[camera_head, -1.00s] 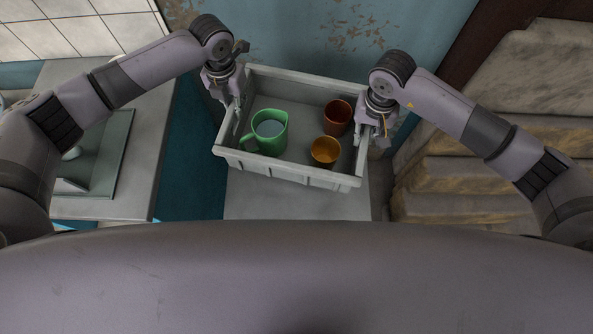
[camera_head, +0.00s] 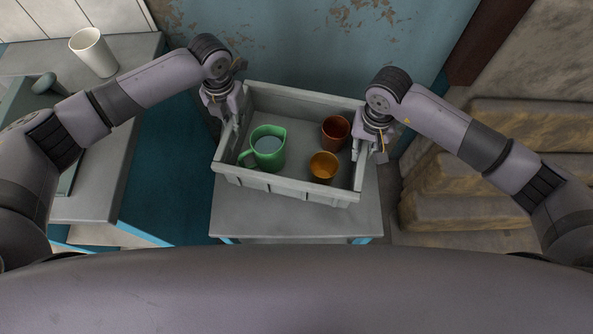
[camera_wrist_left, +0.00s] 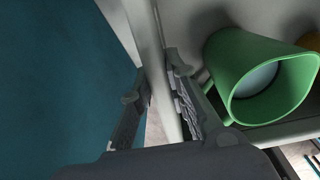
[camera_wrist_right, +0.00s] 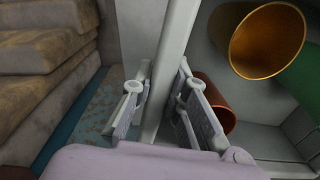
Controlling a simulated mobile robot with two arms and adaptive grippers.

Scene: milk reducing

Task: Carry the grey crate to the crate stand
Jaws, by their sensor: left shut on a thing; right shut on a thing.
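The grey crate (camera_head: 290,189) is held level between my two grippers, above a grey-topped stand with blue legs (camera_head: 290,222). I cannot tell whether its bottom touches the top. My left gripper (camera_head: 235,122) is shut on the crate's left wall, which runs between its fingers in the left wrist view (camera_wrist_left: 140,25). My right gripper (camera_head: 370,146) is shut on the right wall, also seen in the right wrist view (camera_wrist_right: 178,42). Inside stand a green jug with liquid (camera_head: 268,150), a red-brown cup (camera_head: 336,131) and an orange cup (camera_head: 323,167).
At left is a grey counter (camera_head: 100,190) with a white cup (camera_head: 93,52) and a grey-green object with a knob (camera_head: 45,84). Stacked tan sacks (camera_head: 470,205) lie at right. A worn blue wall (camera_head: 320,50) is close behind the crate.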

